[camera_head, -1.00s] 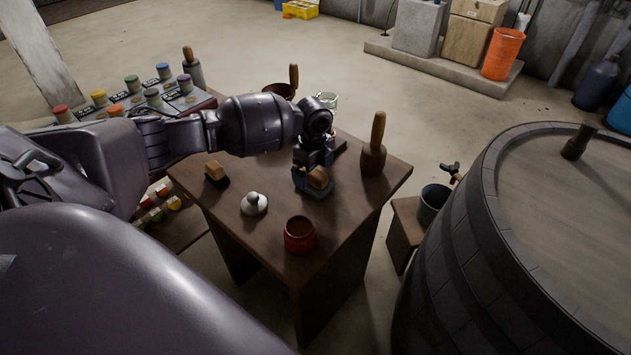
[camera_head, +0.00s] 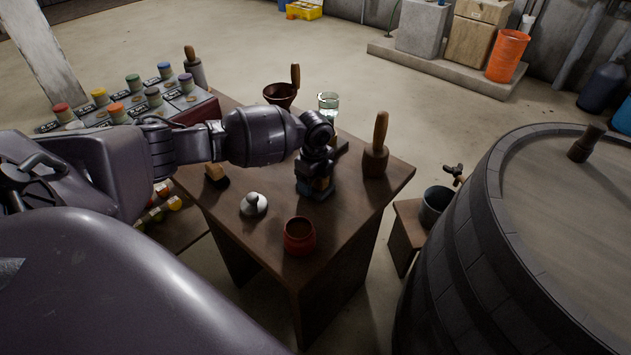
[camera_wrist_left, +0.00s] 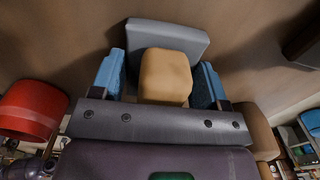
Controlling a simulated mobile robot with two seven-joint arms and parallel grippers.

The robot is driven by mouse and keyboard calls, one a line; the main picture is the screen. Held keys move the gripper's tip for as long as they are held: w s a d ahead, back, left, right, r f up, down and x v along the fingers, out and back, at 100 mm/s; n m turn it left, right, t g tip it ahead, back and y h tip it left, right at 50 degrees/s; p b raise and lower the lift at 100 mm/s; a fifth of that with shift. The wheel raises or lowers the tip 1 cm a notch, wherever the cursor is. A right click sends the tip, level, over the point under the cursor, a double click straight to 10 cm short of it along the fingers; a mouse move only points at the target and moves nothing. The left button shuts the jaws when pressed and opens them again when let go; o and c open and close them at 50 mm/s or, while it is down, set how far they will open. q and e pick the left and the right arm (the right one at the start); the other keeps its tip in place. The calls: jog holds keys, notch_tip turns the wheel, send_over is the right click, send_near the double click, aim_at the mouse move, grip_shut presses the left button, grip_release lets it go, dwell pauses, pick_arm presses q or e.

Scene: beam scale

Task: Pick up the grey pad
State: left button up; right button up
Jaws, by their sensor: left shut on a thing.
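The grey pad (camera_wrist_left: 160,32) is a flat grey block with a tan wooden grip block (camera_wrist_left: 166,72) on it. My left gripper (camera_head: 318,184) is at the pad, near the right side of the wooden table (camera_head: 345,205). Its blue fingers sit on either side of the tan grip block in the left wrist view (camera_wrist_left: 160,84), and it is shut on the pad. In the head view the gripper hides most of the pad. I cannot tell whether the pad touches the table. My right gripper is not in view.
A red pot (camera_head: 299,238), a white knobbed lid (camera_head: 253,205) and a dark block with a wooden top (camera_head: 215,173) stand nearby. A wooden handled tool (camera_head: 376,155), a glass jar (camera_head: 328,104) and a brown bowl (camera_head: 280,95) are farther back. A big barrel (camera_head: 480,270) stands right.

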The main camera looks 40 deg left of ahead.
pick_arm(q)
notch_tip(320, 180, up, 11)
jog(key=shift+f+p, duration=0.15)
jog(key=shift+p, duration=0.95)
notch_tip(320, 180, up, 9)
jog(key=p, duration=0.1)
jog(key=shift+r, duration=0.2)
jog(key=shift+o, duration=1.4)
jog(key=shift+c, duration=0.8)
